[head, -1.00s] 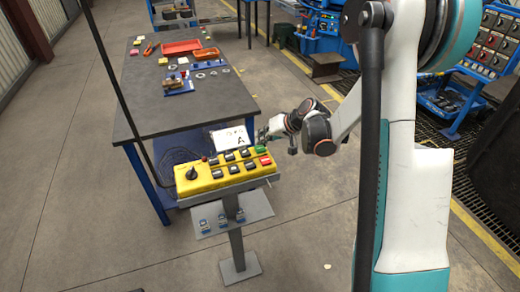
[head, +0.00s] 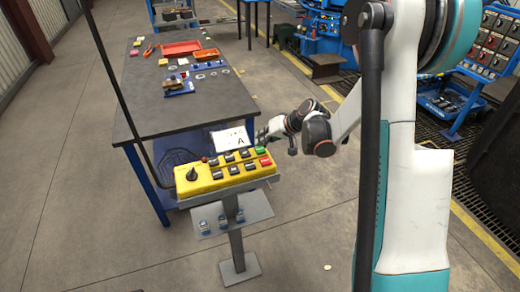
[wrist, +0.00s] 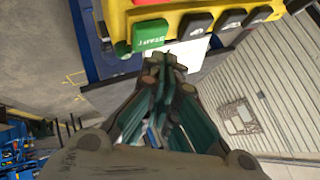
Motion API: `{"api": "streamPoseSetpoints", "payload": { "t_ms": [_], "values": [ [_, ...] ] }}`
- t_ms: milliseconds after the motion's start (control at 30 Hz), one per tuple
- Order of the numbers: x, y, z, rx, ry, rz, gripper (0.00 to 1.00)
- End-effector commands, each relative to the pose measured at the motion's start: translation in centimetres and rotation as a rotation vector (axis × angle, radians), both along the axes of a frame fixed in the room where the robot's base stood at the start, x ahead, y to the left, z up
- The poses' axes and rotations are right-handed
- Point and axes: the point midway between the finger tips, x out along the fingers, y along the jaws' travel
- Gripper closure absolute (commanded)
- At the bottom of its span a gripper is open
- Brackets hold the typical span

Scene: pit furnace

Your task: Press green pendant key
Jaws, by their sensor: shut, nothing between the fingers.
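The yellow pendant box (head: 214,180) lies on a grey stand, with a black knob at its left and rows of black keys. The green key (head: 261,149) is at its far right corner, behind a red key (head: 266,161). In the wrist view the green key (wrist: 150,35) is marked START, near the top centre. My gripper (head: 261,136) is shut and empty, just beyond the green key in the head view. In the wrist view my gripper's fingertips (wrist: 164,66) are just below the green key in the picture; I cannot tell whether they touch it.
A white card (head: 231,139) stands behind the box, close to my gripper. A dark workbench (head: 185,112) with red trays and small parts stands behind. A thin black cable rises at the box's left. The floor in front of the stand is mostly clear.

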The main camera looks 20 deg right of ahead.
Motion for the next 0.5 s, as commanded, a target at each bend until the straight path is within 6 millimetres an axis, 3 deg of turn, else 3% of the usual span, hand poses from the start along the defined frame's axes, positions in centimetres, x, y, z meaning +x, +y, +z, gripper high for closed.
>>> {"api": "streamPoseSetpoints", "payload": {
  "t_ms": [500],
  "values": [
    [-0.03,0.01,-0.84,0.0,0.0,0.0,1.0]
  ]
}}
